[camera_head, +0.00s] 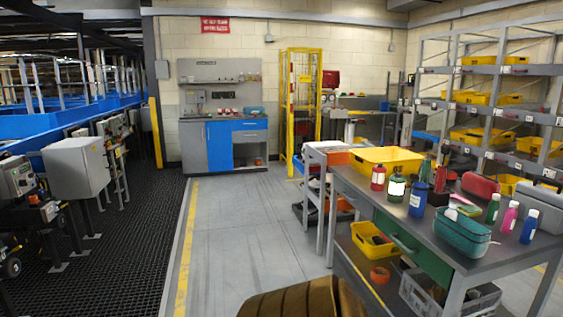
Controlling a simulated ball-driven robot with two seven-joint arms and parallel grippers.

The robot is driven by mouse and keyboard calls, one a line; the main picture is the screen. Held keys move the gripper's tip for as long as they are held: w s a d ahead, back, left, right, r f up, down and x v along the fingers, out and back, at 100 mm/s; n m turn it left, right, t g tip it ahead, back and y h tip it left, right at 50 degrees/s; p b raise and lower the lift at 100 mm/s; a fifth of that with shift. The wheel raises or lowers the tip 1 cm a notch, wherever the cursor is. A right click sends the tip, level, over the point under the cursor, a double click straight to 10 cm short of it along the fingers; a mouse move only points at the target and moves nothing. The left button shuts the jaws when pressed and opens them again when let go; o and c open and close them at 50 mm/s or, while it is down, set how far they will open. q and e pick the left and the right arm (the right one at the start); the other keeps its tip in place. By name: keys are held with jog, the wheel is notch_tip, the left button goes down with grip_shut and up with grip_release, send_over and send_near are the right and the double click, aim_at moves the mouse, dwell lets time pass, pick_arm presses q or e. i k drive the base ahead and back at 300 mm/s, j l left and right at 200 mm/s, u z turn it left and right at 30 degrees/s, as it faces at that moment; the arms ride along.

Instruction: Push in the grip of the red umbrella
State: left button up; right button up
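I cannot make out a red umbrella or its grip anywhere in the head view. Neither of my grippers is in view, so their state does not show.
A workbench (386,213) on the right holds several bottles, a yellow bin (387,160), a teal basket (460,235) and a red case (480,185). A brown ribbed thing (292,301) shows at the bottom edge. Grey floor (245,235) lies clear ahead, toward a blue-grey cabinet (221,147).

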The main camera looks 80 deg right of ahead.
aim_at(445, 149)
jog(key=z, duration=3.8)
